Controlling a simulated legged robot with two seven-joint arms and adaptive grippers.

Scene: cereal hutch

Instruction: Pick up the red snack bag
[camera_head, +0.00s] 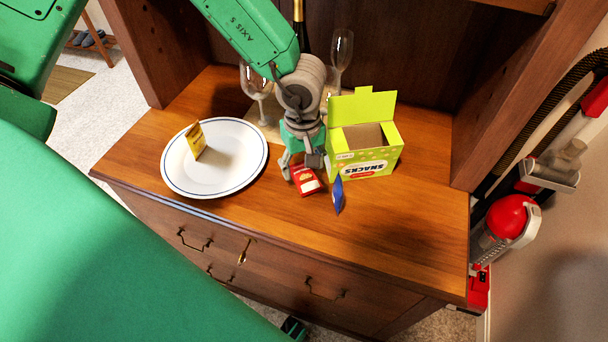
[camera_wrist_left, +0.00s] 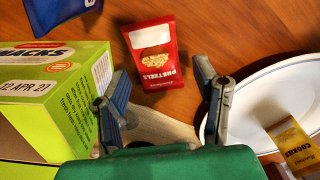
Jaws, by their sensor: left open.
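The red snack bag (camera_head: 306,181) lies on the wooden hutch top, just left of the green snack box. In the left wrist view the red bag (camera_wrist_left: 153,54) reads "Pretzels" and lies ahead of the fingertips, roughly between them. My left gripper (camera_head: 302,164) is above and just behind the bag, pointing down, and partly covers it in the head view. In the left wrist view its two fingers (camera_wrist_left: 160,78) are spread apart with nothing between them. Whether they touch the bag is not clear.
The open green snack box (camera_head: 362,168) stands close to the gripper's right. A blue bag (camera_head: 338,194) is right of the red one. A white plate (camera_head: 222,177) with a yellow cookie bag (camera_head: 196,141) is left. Wine glasses (camera_head: 342,52) stand behind. The front right surface is clear.

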